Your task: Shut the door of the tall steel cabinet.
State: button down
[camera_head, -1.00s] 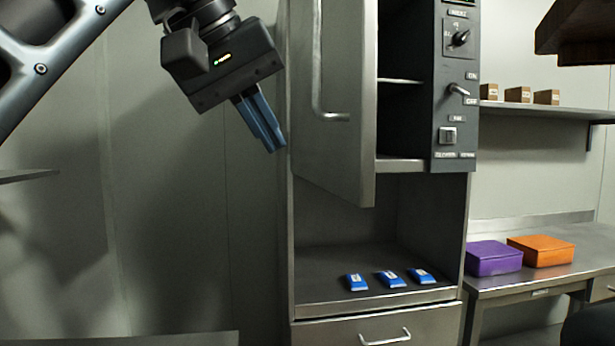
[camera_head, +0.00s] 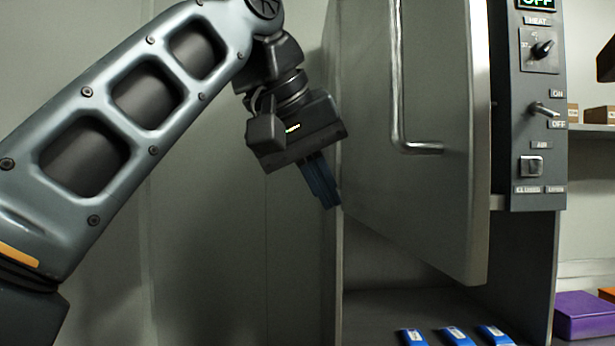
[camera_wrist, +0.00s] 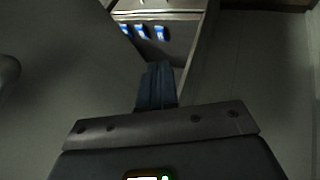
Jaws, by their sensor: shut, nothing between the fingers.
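The tall steel cabinet (camera_head: 547,255) stands at the right in the head view. Its door (camera_head: 440,200) is ajar, hinged at the left and swung outward, with a bent metal handle (camera_head: 398,90) on its face. A strip of the upper compartment shows past the door's free edge. My gripper (camera_head: 328,200) has its blue fingers together and empty, beside the hinge side of the door; I cannot tell whether they touch it. In the wrist view the shut fingers (camera_wrist: 157,85) point toward the lower bay, with the door's grey face (camera_wrist: 50,80) at the left.
Several blue packs (camera_head: 455,336) lie in the open lower bay. A control panel (camera_head: 540,110) with knob and switches is right of the door opening. A purple box (camera_head: 582,316) sits on a bench at the right, below a shelf with brown boxes (camera_head: 597,115).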

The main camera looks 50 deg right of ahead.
aim_at(374, 225)
jog(key=s+d+f+p, duration=0.1)
jog(key=d, duration=0.1)
jog(key=s+d+f+p, duration=0.1)
jog(key=d+f, duration=0.1)
jog(key=s+d+f+p, duration=0.1)
jog(key=d+f, duration=0.1)
jog(key=shift+s+d+f, duration=0.2)
jog(key=shift+d+f, duration=0.05)
jog(key=shift+d, duration=0.1)
